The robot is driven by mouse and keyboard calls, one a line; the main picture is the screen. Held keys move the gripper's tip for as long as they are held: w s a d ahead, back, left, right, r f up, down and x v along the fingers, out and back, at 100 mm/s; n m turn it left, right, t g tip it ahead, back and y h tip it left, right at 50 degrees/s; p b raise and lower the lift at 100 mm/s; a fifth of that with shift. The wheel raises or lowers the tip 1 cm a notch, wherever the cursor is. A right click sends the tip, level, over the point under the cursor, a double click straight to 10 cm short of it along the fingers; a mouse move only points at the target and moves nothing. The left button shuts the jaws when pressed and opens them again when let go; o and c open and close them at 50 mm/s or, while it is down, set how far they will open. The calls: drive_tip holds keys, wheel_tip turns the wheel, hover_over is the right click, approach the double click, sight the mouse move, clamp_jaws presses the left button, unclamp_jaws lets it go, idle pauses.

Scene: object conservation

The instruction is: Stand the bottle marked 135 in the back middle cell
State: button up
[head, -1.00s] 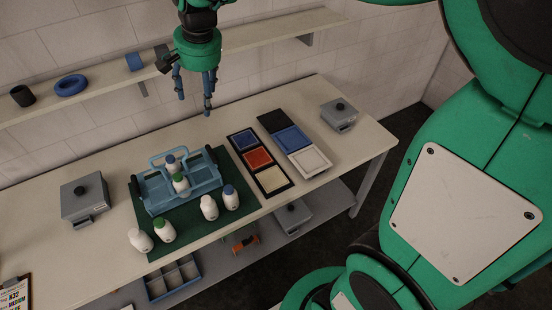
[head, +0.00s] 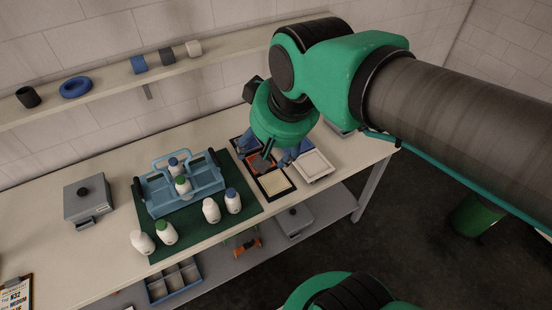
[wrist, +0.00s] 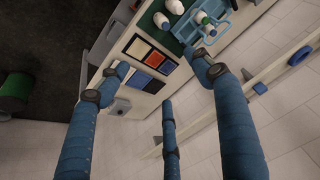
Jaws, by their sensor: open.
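A blue carrier (head: 205,182) with a handle and cells stands on a green mat (head: 245,211). Two white bottles are in it: one blue-capped (head: 174,167), one green-capped (head: 183,187). In front on the mat stand a white-capped bottle (head: 142,244), a green-capped bottle (head: 166,234), another white-capped bottle (head: 211,211) and a blue-capped bottle (head: 232,202). I cannot read any number, so I cannot tell which is 135. The back middle cell is not clearly seen. My gripper (head: 266,153) is open and empty, above the coloured panels right of the carrier; its three blue fingers (wrist: 158,76) show in the wrist view.
Framed colour panels (head: 277,183) lie right of the mat. A grey box (head: 88,198) stands at the left. A wall shelf (head: 115,85) with several small cylinders and a blue ring (head: 76,88) runs behind. A lower shelf holds a divided tray (head: 174,281).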

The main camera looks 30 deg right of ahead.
drive_tip(key=shift+n, duration=0.5)
drive_tip(key=s, duration=0.1)
drive_tip(key=s+f, duration=0.1)
drive_tip(key=s, duration=0.1)
drive_tip(key=s+f, duration=0.1)
drive_tip(key=shift+s+d, duration=0.3)
drive_tip(key=shift+d, duration=0.1)
drive_tip(key=shift+f, duration=0.1)
wheel_tip(320, 180, down, 18)
drive_tip(key=b, duration=1.8)
drive_tip(key=shift+f+b, duration=0.15)
drive_tip(key=shift+b, duration=0.2)
